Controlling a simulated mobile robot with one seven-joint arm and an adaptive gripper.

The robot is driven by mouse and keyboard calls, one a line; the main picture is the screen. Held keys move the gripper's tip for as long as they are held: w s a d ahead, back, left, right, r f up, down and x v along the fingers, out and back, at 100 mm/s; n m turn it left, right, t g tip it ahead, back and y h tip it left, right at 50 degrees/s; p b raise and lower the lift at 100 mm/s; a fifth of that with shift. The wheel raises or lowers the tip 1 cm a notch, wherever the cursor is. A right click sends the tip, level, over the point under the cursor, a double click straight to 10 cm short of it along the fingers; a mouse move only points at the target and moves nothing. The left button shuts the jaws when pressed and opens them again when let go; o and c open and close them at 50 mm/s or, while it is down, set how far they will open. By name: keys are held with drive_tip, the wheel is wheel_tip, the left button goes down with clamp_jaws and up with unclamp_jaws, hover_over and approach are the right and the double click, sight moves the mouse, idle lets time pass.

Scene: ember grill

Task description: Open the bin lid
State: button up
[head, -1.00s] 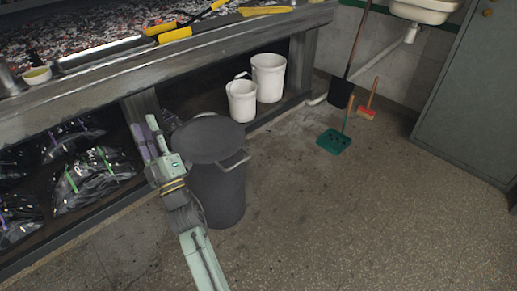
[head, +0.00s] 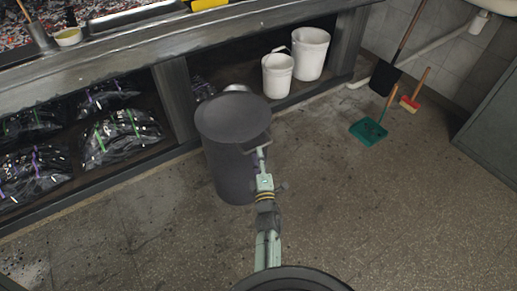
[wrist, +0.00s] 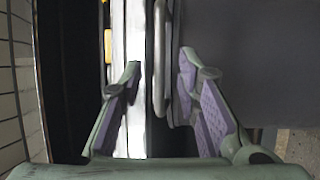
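The dark grey round bin (head: 228,170) stands in front of the counter with its flat lid (head: 232,116) down. The lid's bar handle (head: 256,143) sticks out at its front right. My gripper (head: 262,155) is at this handle, its fingertips partly overlapping it in the head view. In the wrist view my gripper (wrist: 158,62) is open, with purple-padded fingers apart. I cannot tell whether either finger touches the handle.
A counter (head: 130,50) with a shelf below runs behind the bin. Black bags (head: 120,137) lie on the shelf at left. White buckets (head: 278,75) stand behind right. A green dustpan (head: 368,131) and a brush (head: 411,100) are further right.

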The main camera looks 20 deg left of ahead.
drive_tip(key=shift+b+x, duration=0.35)
drive_tip(key=shift+x, duration=1.65)
drive_tip(key=shift+c, duration=0.4)
clamp_jaws()
